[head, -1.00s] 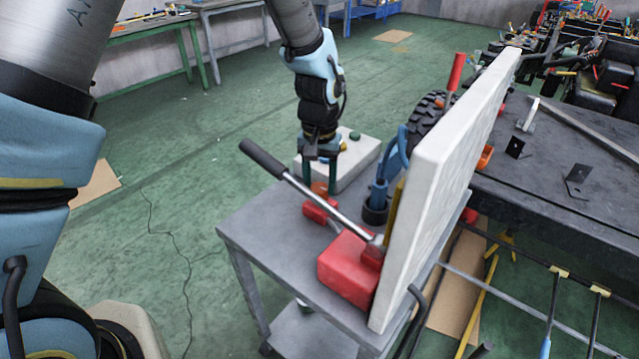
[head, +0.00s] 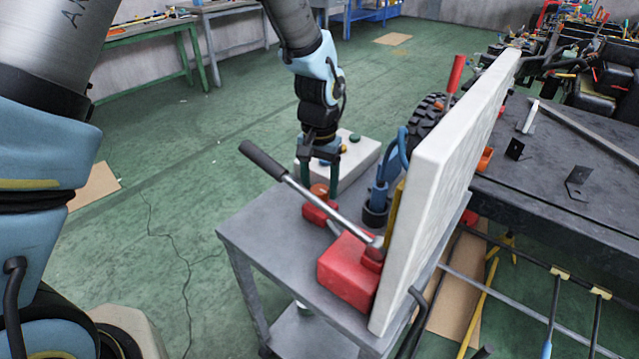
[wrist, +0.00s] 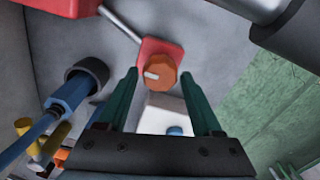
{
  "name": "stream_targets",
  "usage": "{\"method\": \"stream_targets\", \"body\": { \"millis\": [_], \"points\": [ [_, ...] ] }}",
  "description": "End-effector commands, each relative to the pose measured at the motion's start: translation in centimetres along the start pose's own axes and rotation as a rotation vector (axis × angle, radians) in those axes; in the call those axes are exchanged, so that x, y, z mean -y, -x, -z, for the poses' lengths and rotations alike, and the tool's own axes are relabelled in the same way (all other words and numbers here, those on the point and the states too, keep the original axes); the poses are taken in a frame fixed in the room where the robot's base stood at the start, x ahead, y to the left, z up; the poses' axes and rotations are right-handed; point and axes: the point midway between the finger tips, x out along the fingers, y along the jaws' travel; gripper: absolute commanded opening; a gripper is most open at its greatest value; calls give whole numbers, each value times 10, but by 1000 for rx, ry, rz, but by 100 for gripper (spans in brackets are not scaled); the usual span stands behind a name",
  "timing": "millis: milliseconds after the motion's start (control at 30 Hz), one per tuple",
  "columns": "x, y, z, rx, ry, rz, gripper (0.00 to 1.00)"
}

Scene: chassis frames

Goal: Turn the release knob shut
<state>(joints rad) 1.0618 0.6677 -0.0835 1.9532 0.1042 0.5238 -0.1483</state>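The release knob (head: 320,190) is a round orange dial on a small red block (head: 316,212) on the grey cart. In the wrist view the knob (wrist: 160,72) has a white mark pointing to the picture's left. My gripper (head: 320,186) is open, with its green fingers pointing down at the knob. In the wrist view its fingertips (wrist: 160,76) are on either side of the knob with gaps. I cannot tell whether they reach down to its height. A metal rod (wrist: 120,24) joins the red block to a larger red pump body (head: 347,270).
A long black-handled lever (head: 265,160) rises from the pump body near my gripper. A white box with buttons (head: 352,172) is behind it. A blue fitting (head: 382,190) and a tall white panel (head: 425,190) stand to the right. The cart's front-left top (head: 260,230) is clear.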

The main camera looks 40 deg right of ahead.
Motion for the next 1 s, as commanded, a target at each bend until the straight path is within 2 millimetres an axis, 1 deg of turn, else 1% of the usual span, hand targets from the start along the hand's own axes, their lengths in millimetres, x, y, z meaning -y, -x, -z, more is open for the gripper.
{"method": "stream_targets", "body": {
  "millis": [33,100,133,367,467,567,800,900,1000],
  "points": [
    [0,0,0,0,0,0,73],
    [0,0,0,0,1,0,81],
    [0,0,0,0,1,0,83],
    [0,0,0,0,2,0,83],
    [0,5,0,-1,2,0,83],
    [0,18,1,-4,3,-1,83],
    [0,65,1,-6,2,0,83],
    [0,83,1,-5,1,0,83],
    [0,96,1,-3,1,0,83]
  ]
}}
